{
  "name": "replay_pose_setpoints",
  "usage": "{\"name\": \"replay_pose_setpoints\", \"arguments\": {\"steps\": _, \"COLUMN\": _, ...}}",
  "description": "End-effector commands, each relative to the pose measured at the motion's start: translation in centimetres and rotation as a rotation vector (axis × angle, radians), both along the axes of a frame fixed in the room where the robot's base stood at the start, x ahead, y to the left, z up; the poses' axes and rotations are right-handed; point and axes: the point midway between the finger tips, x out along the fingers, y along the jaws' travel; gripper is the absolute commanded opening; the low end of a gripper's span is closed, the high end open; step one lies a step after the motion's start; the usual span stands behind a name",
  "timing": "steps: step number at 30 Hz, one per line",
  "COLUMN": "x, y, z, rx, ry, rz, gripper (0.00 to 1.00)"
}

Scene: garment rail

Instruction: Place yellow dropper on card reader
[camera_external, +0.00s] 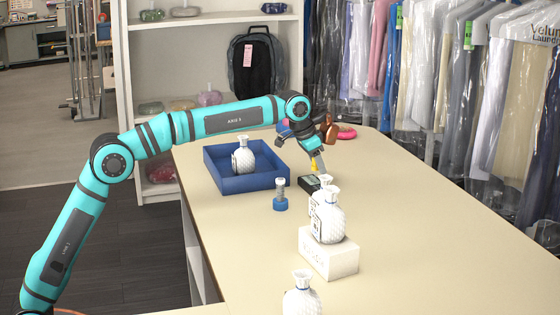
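The yellow dropper (314,164) shows small at the tip of my gripper (313,157), which points down and looks shut on it. The dropper is over the dark card reader (309,184), very close to its top. I cannot tell whether the two touch. The card reader lies on the beige table, partly hidden on its right by a white bottle. The fingers are small in this view and partly merge with the dropper.
A blue tray (236,191) holds another. A pink ring (346,132) and brown object (329,129) lie behind. The right table (450,240) is clear.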

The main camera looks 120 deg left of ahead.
Motion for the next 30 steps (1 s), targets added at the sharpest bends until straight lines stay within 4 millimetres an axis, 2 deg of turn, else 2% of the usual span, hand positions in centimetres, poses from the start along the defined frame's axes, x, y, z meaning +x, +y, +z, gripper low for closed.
{"name": "replay_pose_setpoints", "arguments": {"steps": 8, "x": -0.2, "y": -0.2, "z": 1.0, "rx": 0.001, "ry": -0.001, "rz": 0.000, "gripper": 0.44}}
{"name": "replay_pose_setpoints", "arguments": {"steps": 21, "x": -2.3, "y": -2.3, "z": 8.3, "rx": 0.001, "ry": -0.001, "rz": 0.000, "gripper": 0.44}}
{"name": "replay_pose_setpoints", "arguments": {"steps": 27, "x": -3.0, "y": -2.9, "z": 10.6, "rx": 0.001, "ry": -0.002, "rz": 0.001, "gripper": 0.44}}
{"name": "replay_pose_setpoints", "arguments": {"steps": 30, "x": -3.2, "y": -3.1, "z": 11.1, "rx": 0.000, "ry": 0.000, "rz": 0.001, "gripper": 0.44}}
